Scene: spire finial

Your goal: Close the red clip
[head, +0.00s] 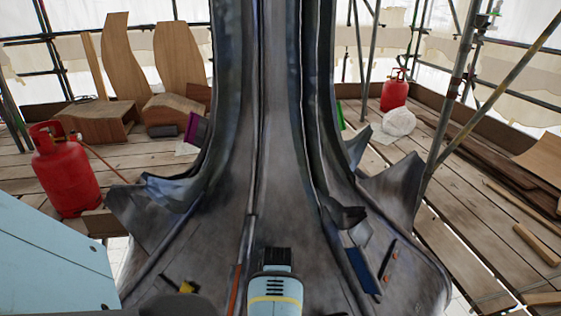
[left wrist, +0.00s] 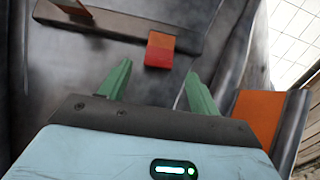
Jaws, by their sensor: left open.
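In the left wrist view a small red tab, the red clip (left wrist: 158,50), stands out from a brown-grey strip on the dark metal; its upper part is orange and its lower part red. My left gripper (left wrist: 157,82) is open, with its two green fingers apart and nothing between them. The clip appears just beyond the fingertips, between their lines. I see no contact, and whether the clip is open or shut is hard to tell. In the head view I cannot make out the clip or the left fingers.
The dark spire (head: 262,150) with flared leaves fills the middle. An orange strip (left wrist: 257,118) lies close right of the left gripper. Red gas cylinders (head: 66,170) stand left and far right (head: 394,92). Scaffold poles (head: 450,90) and stacked planks (head: 500,160) flank the plank deck.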

